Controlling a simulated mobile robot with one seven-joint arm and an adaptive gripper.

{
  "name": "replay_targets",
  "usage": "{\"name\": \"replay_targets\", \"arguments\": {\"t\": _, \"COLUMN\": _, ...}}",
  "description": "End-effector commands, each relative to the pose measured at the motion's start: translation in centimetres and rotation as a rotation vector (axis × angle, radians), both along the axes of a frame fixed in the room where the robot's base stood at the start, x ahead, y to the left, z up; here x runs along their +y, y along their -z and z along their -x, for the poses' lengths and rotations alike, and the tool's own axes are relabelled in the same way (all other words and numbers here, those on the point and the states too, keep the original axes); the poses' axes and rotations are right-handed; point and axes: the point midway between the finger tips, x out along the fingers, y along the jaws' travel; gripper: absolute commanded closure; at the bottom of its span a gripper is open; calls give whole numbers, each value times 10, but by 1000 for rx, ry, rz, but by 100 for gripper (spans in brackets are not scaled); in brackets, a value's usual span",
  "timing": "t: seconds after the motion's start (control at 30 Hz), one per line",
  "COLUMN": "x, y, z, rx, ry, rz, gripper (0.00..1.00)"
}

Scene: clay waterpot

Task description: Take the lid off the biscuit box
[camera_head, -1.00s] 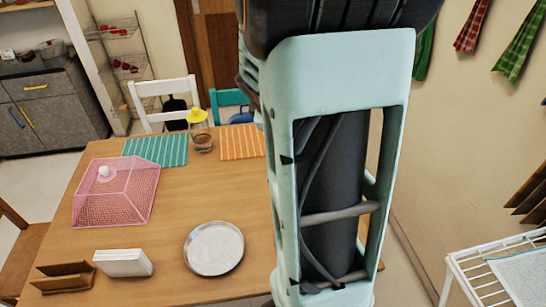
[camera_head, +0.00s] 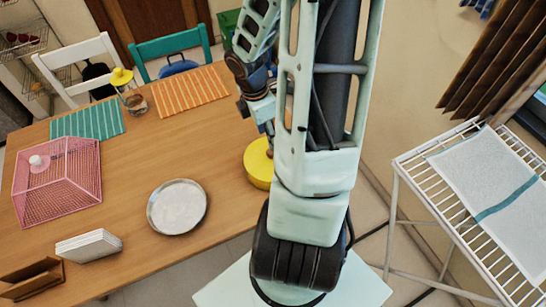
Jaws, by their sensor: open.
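A round yellow box (camera_head: 256,165), which looks like the biscuit box, stands at the right edge of the wooden table. My arm hides its right part, and I cannot tell its lid from its body. My gripper (camera_head: 268,143) is at the end of my arm, just above the box in the picture. It is open, but its fingertips are mostly hidden. I cannot tell whether it touches the box.
The wooden table (camera_head: 140,160) also holds a round metal plate (camera_head: 177,207), a pink mesh cover (camera_head: 60,185), white napkins (camera_head: 88,246), striped mats and a glass jar (camera_head: 135,100). A white wire rack (camera_head: 405,180) with a cloth stands right.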

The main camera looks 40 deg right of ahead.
Motion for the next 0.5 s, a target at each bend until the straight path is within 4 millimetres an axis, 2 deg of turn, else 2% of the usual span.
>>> {"name": "replay_targets", "arguments": {"t": 0.03, "x": 0, "y": 12, "z": 0, "rx": 2, "ry": -2, "rz": -2, "gripper": 59}}
{"name": "replay_targets", "arguments": {"t": 0.1, "x": -2, "y": 21, "z": 1, "rx": 2, "ry": -1, "rz": -1, "gripper": 59}}
{"name": "replay_targets", "arguments": {"t": 0.33, "x": -4, "y": 38, "z": 3, "rx": 1, "ry": 1, "rz": 1, "gripper": 59}}
{"name": "replay_targets", "arguments": {"t": 0.5, "x": -2, "y": 65, "z": 10, "rx": 2, "ry": 0, "rz": -1, "gripper": 59}}
